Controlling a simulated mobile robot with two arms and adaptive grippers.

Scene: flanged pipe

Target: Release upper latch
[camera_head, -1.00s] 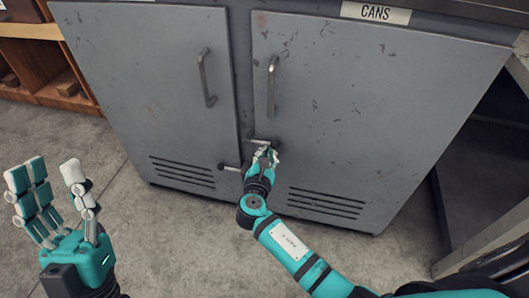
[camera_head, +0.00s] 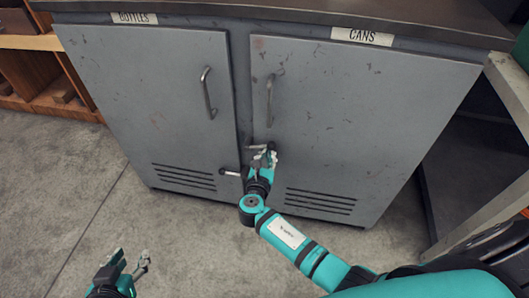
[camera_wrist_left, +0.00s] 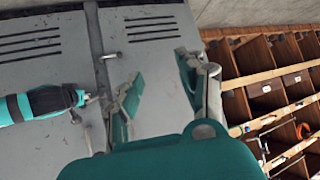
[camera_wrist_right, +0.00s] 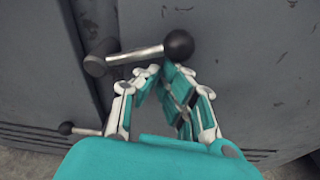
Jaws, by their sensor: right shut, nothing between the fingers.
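The upper latch (camera_head: 256,147) is a short metal lever on the grey cabinet, at the seam between its two doors. In the right wrist view the lever (camera_wrist_right: 136,55) lies roughly level, with a black ball knob at its right end and a round pivot at its left. My right gripper (camera_head: 266,160) is at the latch. Its fingertips (camera_wrist_right: 157,74) are shut and empty just below the lever; I cannot tell whether they touch it. My left gripper (camera_head: 126,268) is low at the front left, away from the cabinet, with its fingers (camera_wrist_left: 160,75) apart and empty.
A lower latch (camera_head: 229,172) sits below left of the upper one and also shows in the right wrist view (camera_wrist_right: 80,130). The left door (camera_head: 150,90) and right door (camera_head: 360,120) look closed, each with an upright handle. Wooden shelving (camera_head: 50,75) stands left. The front floor is clear.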

